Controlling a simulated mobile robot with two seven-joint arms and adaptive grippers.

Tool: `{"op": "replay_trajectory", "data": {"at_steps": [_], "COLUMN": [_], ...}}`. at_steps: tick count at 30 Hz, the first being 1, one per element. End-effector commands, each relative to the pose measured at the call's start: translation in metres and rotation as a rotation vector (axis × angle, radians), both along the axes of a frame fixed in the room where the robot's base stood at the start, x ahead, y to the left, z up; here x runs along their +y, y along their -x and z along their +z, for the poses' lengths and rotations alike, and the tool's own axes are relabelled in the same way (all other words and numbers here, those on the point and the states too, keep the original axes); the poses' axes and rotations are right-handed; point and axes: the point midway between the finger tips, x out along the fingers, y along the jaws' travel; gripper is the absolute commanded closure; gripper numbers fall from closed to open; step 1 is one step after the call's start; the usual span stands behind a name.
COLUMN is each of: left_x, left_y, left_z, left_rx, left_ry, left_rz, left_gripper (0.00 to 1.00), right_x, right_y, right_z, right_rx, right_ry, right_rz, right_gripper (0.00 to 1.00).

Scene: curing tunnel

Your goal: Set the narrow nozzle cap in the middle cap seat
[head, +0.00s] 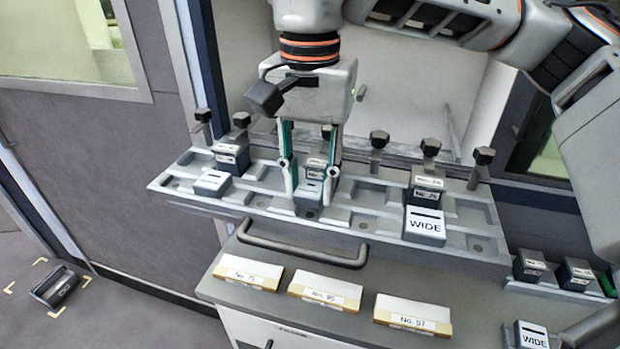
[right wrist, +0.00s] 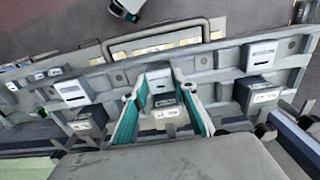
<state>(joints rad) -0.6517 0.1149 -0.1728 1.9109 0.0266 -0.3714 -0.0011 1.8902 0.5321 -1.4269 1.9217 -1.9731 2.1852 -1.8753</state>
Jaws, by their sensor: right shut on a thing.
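My right gripper (head: 310,190) is shut on the narrow nozzle cap (head: 308,198), a small grey block with a pale, slotted top. The cap is between the fingertips, low at the middle cap seat of the grey rack (head: 375,226), in front of the middle dark block (head: 315,167). The fingers and the cap hide the seat, so I cannot tell whether the cap touches its floor. In the right wrist view the cap (right wrist: 163,100) shows between the green-and-white fingers (right wrist: 167,100). My left gripper is not in view.
A cap (head: 212,184) sits at the rack's left, and a WIDE cap (head: 425,224) at its right. Black knobs (head: 379,140) rise along the back. A handle (head: 300,246) and labelled cards (head: 325,292) are in front.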

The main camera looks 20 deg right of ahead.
Motion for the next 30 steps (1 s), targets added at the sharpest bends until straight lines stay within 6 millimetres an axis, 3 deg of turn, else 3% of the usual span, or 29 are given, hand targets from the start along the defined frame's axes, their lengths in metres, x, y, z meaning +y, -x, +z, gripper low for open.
{"op": "replay_trajectory", "data": {"at_steps": [30], "left_x": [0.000], "left_y": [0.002], "left_z": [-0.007], "left_rx": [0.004], "left_ry": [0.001], "left_rz": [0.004], "left_gripper": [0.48], "right_x": [0.000], "right_y": [0.000], "right_z": [-0.014], "right_rx": [0.000], "right_ry": [0.000], "right_rz": [0.000], "right_gripper": [0.99]}}
